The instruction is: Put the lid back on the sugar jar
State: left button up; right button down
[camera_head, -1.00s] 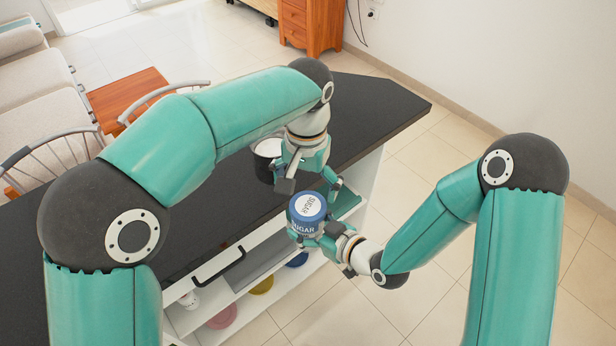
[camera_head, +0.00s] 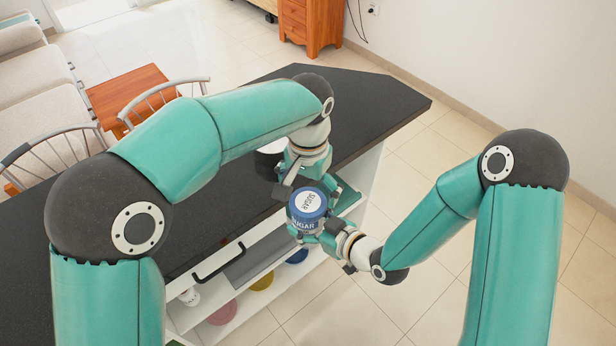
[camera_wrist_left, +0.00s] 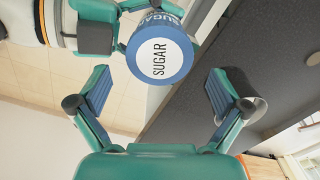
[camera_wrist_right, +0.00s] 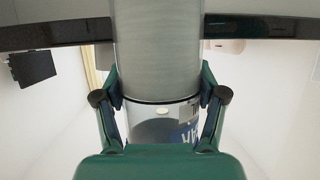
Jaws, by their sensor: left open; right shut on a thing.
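The sugar jar (camera_head: 306,225) is blue with a SUGAR label. My right gripper (camera_head: 318,238) is shut on it and holds it up in front of the counter edge. The blue-rimmed lid (camera_head: 308,202), with a white SUGAR disc, is at the jar's top; whether it is fully seated I cannot tell. My left gripper (camera_head: 312,183) is open beside and behind the lid. In the left wrist view the lid (camera_wrist_left: 160,62) shows ahead of the open fingers, apart from them. The right wrist view shows part of the jar (camera_wrist_right: 160,125) between the fingers.
The dark counter (camera_head: 375,105) runs diagonally under my left arm. A white-topped round thing (camera_head: 272,147) on it is partly hidden by my left arm. The shelves (camera_head: 195,318) below hold several coloured items. Tiled floor (camera_head: 440,285) is free at right.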

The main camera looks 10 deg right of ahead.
aim_at(308, 201)
pick_arm(q)
jog(key=shift+f, duration=1.55)
jog(key=c, duration=1.2)
jog(key=o, duration=1.2)
notch_tip(308, 201, up, 12)
